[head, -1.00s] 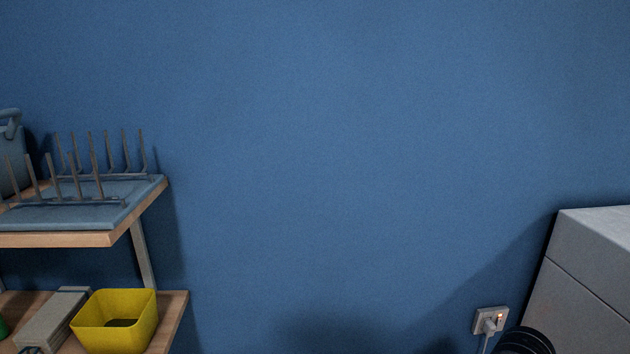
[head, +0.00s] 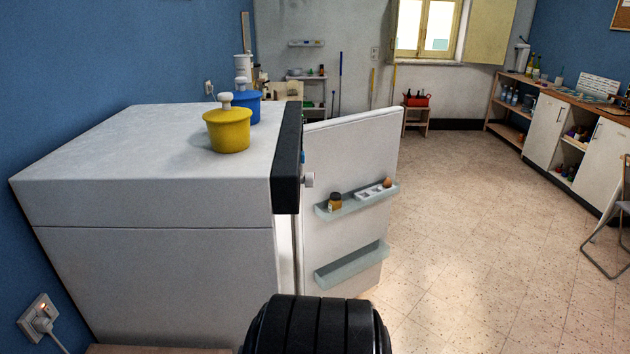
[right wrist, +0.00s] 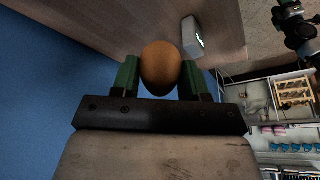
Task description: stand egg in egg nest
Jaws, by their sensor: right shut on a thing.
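My right gripper (right wrist: 160,78) is shut on a brown egg (right wrist: 160,65), held between its two green-padded fingers in the right wrist view. In the head view, a white egg nest (head: 370,191) with dark hollows lies on the upper shelf of the open fridge door. A brown egg (head: 388,183) shows at its right end. The held egg and my right gripper are out of the head view, as is my left gripper.
The white fridge (head: 150,165) stands at left with its door (head: 345,150) open. A small jar (head: 335,201) shares the upper door shelf. The lower door shelf (head: 350,265) is empty. Yellow (head: 228,131) and blue (head: 246,106) lidded pots stand on top. Floor (head: 480,240) right of the door is clear.

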